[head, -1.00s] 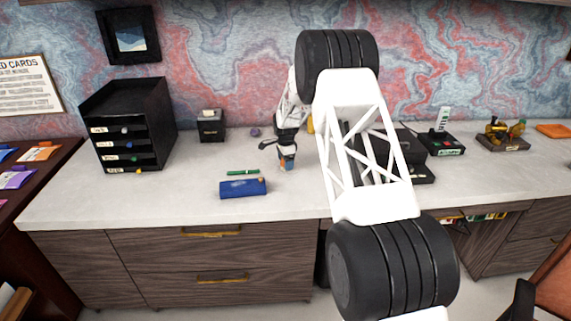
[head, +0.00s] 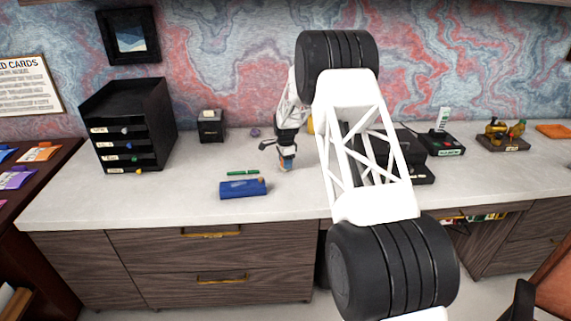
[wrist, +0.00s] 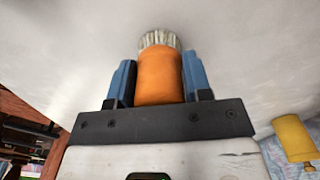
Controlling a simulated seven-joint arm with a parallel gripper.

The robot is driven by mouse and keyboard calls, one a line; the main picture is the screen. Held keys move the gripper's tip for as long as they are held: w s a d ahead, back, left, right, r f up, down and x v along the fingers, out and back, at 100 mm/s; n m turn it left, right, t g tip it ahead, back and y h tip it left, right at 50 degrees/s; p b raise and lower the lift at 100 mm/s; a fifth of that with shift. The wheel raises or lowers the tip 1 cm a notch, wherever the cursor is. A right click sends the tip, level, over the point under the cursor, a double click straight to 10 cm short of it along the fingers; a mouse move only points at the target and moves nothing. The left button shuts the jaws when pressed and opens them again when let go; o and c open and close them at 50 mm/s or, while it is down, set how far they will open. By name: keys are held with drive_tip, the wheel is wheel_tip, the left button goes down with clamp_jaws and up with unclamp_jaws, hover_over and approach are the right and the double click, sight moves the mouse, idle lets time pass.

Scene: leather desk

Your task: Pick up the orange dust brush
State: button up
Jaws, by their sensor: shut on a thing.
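The orange dust brush (wrist: 160,76) has an orange handle and pale bristles at its far end. In the wrist view it stands between the blue fingers of my gripper (wrist: 160,80), which are shut on its sides. The bristle end points at the pale desk surface (wrist: 60,40); I cannot tell whether it touches. In the head view my gripper (head: 286,165) is low over the desk, right of the blue case, and mostly hides the brush.
A blue case (head: 243,188) and a green marker (head: 243,172) lie left of my gripper. A black drawer unit (head: 127,125) and a small black box (head: 211,125) stand further left. A yellow lamp shade (wrist: 294,138) shows in the wrist view. The desk's front left is clear.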

drive_tip(key=shift+r, duration=1.7)
drive_tip(key=s, duration=0.5)
drive_tip(key=s+d+r, duration=0.1)
drive_tip(key=s, duration=1)
drive_tip(key=shift+d+r, duration=0.15)
drive_tip(key=shift+r, duration=0.15)
drive_tip(key=o, duration=0.4)
drive_tip(key=shift+c, duration=1.2)
drive_tip(key=a+r, duration=0.3)
drive_tip(key=a, duration=0.6)
drive_tip(key=w+a+r, duration=0.1)
drive_tip(key=a+r, duration=0.3)
drive_tip(key=a, duration=0.5)
drive_tip(key=shift+a+r, duration=0.15)
drive_tip(key=shift+a, duration=0.25)
drive_tip(key=shift+w, duration=0.1)
